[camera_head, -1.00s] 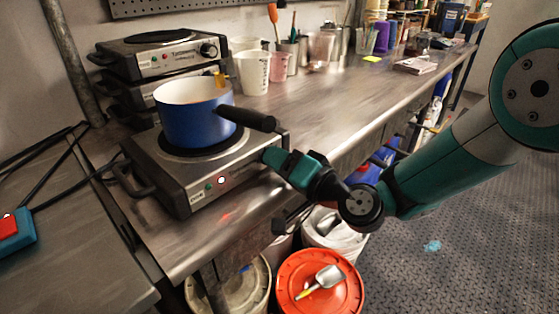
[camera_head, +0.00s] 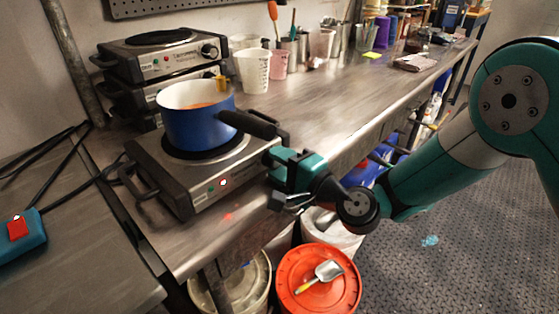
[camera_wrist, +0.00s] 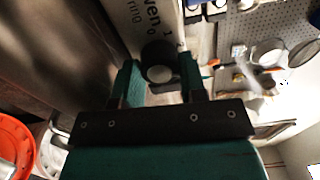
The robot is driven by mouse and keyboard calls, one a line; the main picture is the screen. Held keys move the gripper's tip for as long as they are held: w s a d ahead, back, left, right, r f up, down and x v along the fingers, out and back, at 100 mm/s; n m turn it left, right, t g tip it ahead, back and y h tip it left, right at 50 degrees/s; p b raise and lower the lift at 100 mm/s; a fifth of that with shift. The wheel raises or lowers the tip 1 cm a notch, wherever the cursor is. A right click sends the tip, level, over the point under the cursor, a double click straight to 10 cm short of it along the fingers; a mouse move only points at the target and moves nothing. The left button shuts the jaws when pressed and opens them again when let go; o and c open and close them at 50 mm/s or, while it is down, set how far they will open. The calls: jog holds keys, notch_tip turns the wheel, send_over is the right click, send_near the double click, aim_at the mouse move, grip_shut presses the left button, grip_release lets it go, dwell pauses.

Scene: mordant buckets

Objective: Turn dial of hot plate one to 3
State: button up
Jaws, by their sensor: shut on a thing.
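The hot plate (camera_head: 165,178) in front is a steel box with a lit red light on its front face. A blue pot (camera_head: 200,130) with a black handle stands on its burner. My gripper (camera_head: 276,168) is at the right end of the front face and hides the dial in the head view. In the wrist view the black dial (camera_wrist: 160,62) with its pale round face sits between the two fingers of my gripper (camera_wrist: 160,78), which is shut on it. Printed digits, 0 and 1, show beside the dial. The dial's exact setting is unclear.
More hot plates (camera_head: 165,60) are stacked behind. Beakers (camera_head: 252,72) and cups stand along the wall. A blue switch box (camera_head: 30,238) with a red button lies at left. Buckets, one with an orange lid (camera_head: 300,285), stand below the bench edge.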

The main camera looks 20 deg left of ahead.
jog(key=shift+w+d, duration=0.1)
dwell(0.4)
jog(key=o, duration=0.9)
